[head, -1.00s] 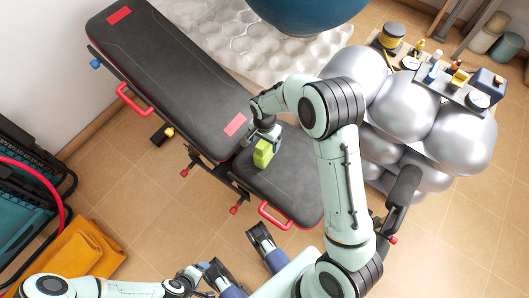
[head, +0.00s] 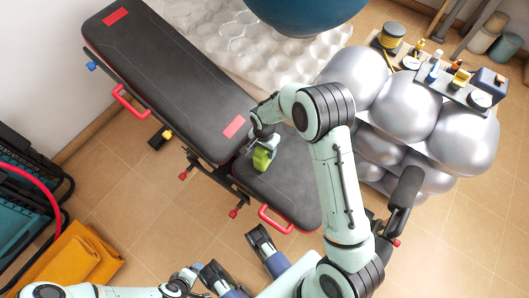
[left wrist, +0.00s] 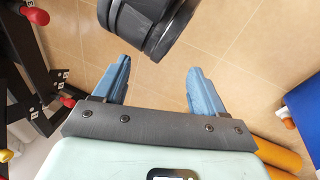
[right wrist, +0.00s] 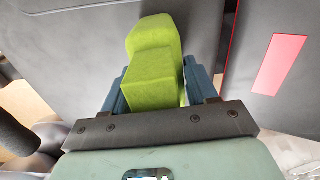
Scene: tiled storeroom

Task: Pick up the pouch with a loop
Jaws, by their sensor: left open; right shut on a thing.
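A lime-green, soft-looking block-shaped thing (head: 262,159), which I take for the pouch, is at the bench's lower seat pad (head: 285,180). My right gripper (head: 262,147) is shut on it from above. In the right wrist view the green pouch (right wrist: 152,75) sits between the blue fingers of the right gripper (right wrist: 156,72) and sticks out past their tips. I cannot see a loop on it. I cannot tell whether it touches the pad. My left gripper (left wrist: 158,66) is open and empty, above the tiled floor.
The black bench's long back pad (head: 165,75) runs to the upper left, with red handles (head: 128,103) at its side. Silver balls (head: 405,105) stand at right below a small tray (head: 455,90) of bottles. An orange folded item (head: 75,258) lies at lower left.

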